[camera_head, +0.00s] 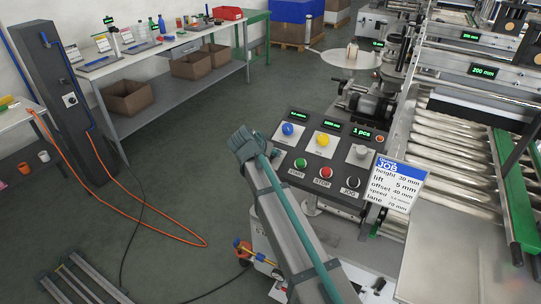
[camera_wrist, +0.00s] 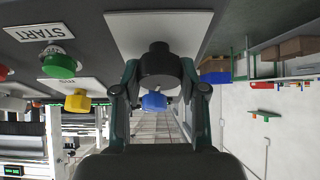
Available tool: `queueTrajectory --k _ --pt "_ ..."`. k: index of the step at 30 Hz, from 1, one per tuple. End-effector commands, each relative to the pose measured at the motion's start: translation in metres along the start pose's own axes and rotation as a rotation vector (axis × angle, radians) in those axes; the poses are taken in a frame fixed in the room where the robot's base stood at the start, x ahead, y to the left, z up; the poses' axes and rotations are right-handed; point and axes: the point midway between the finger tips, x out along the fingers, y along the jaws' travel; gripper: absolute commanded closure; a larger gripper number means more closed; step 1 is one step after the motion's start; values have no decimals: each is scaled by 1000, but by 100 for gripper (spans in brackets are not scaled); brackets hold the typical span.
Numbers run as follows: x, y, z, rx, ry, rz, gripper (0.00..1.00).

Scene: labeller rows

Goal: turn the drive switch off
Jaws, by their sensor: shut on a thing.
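The control panel (camera_head: 330,163) stands at the front of the machine. My gripper (camera_head: 241,143) is at its left end. In the wrist view my gripper's fingers (camera_wrist: 160,92) are closed on either side of a black knob (camera_wrist: 159,66) on a white plate (camera_wrist: 150,22). This appears to be the drive switch; no label for it is readable, and its pointer direction cannot be told. In the head view my gripper and arm hide the knob.
Near the knob are a blue knob (camera_head: 288,129), a yellow knob (camera_head: 323,139), and the green START (camera_head: 300,163), red STOP (camera_head: 325,172) and black JOG (camera_head: 353,181) buttons. A job card (camera_head: 398,184) stands at the right. Open floor (camera_head: 180,165) lies to the left.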

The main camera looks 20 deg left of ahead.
Motion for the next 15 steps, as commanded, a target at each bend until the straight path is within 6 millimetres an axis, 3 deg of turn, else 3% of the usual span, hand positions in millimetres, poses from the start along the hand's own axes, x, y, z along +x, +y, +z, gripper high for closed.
queueTrajectory --k 15 --pt "-2 0 -1 -431 -1 -227 93"
